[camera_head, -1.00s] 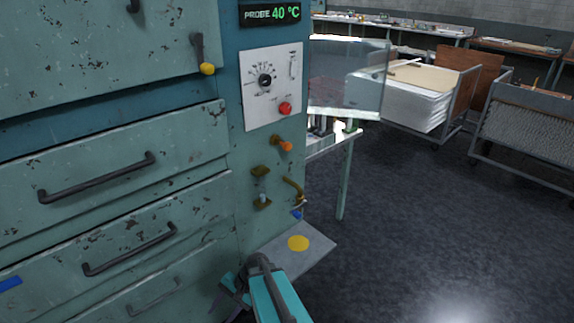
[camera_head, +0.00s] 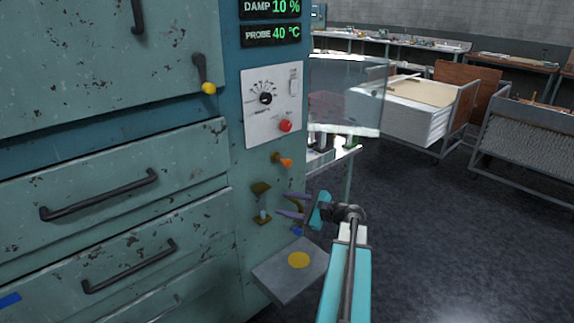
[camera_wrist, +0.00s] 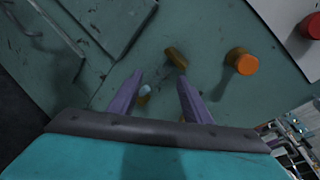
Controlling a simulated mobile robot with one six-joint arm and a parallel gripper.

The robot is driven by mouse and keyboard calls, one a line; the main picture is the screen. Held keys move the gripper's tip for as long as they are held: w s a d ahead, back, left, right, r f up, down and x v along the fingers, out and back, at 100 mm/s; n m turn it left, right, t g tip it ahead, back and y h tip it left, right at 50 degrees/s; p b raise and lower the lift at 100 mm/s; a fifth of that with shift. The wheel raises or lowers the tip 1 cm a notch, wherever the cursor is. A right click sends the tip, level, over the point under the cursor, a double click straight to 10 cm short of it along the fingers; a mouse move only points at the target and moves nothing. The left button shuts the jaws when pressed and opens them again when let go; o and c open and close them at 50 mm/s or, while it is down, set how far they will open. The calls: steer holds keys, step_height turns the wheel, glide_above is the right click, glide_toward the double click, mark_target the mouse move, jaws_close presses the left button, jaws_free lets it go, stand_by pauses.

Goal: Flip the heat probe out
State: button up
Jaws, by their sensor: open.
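The probe readout (camera_head: 271,35) shows 40 °C on the teal cabinet. Below the dial panel are an orange knob (camera_head: 285,162), a brass bracket (camera_head: 261,188) and a small pale-tipped fitting (camera_head: 263,215). A bent brass piece, perhaps the heat probe, is mostly hidden behind my fingers. My gripper (camera_head: 291,205) is open, its two purple fingers at the cabinet face, right of the bracket. In the wrist view my gripper (camera_wrist: 160,80) has the pale-tipped fitting (camera_wrist: 143,95) between its fingers in the picture, with the brass bracket (camera_wrist: 177,57) beyond; I cannot tell any contact.
A grey shelf (camera_head: 275,277) with a yellow disc (camera_head: 299,260) juts out below my gripper. A red button (camera_head: 285,125) sits on the white dial panel (camera_head: 262,110). Drawers with dark handles (camera_head: 100,195) fill the left. Open floor (camera_head: 450,230) lies to the right.

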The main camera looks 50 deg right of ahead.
mark_target(290, 165)
steer(key=s+d+r+m+t+h, duration=0.2)
steer(key=s+d+r+m, duration=0.1)
steer(key=s+d+r, duration=0.3)
step_height(290, 165, up, 4)
steer(key=d, duration=0.2)
steer(key=shift+d+t, duration=0.3)
steer(key=shift+d, duration=0.1)
steer(key=shift+w, duration=0.1)
steer(key=w, duration=0.4)
steer(key=w+p, duration=0.1)
steer(key=w, duration=0.4)
steer(key=w+p, duration=0.1)
steer(key=w, duration=0.3)
steer(key=shift+w+a, duration=0.3)
steer(key=shift+w, duration=0.05)
steer(key=shift+a, duration=0.1)
jaws_close()
